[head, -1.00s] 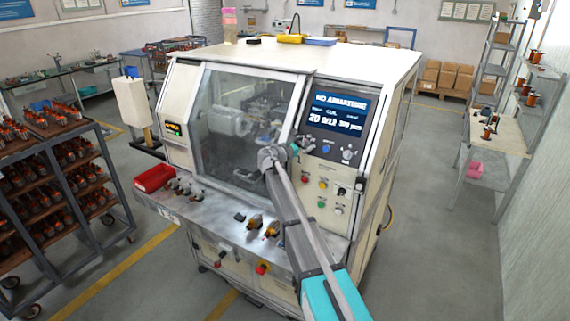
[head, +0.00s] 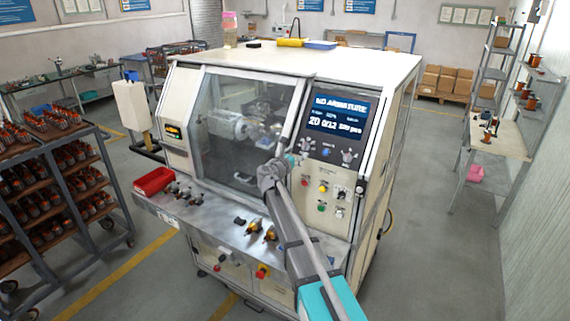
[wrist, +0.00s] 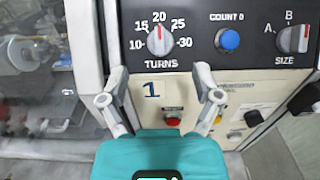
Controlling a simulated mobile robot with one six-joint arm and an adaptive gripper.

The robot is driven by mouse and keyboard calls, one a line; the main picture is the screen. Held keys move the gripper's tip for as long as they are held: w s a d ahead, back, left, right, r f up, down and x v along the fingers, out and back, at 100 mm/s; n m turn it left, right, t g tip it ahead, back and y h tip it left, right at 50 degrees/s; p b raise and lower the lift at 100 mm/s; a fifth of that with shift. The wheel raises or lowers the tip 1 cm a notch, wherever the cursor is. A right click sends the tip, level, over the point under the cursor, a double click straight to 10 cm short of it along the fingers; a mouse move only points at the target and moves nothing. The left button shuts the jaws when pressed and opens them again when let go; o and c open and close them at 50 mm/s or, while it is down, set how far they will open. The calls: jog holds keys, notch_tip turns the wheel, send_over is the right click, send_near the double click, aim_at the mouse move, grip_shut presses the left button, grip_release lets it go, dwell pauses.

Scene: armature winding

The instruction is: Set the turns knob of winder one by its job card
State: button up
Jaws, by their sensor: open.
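The turns knob (wrist: 160,42) is a grey dial on the black panel of winder one (head: 185,82). Its red-marked pointer stands at about 20 on a scale from 10 to 30. The panel below it bears a "1" label (wrist: 151,89). My gripper (wrist: 163,84) is open and empty, its two fingertips apart just below the knob and not around it. In the head view my wrist is in front of the panel's left edge. The display (head: 338,113) reads "NO ARMATURE", with 20 in its lower line. I cannot make out a job card.
The winder's shelf holds a red tray (head: 154,181) and small parts.

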aim_at(304, 146)
jog(key=v, duration=0.8)
jog(key=c, duration=0.4)
jog(key=shift+w+r, duration=0.1)
jog(key=shift+w+d+r, duration=0.1)
dwell(0.7)
jog(key=x, duration=1.4)
dwell(0.3)
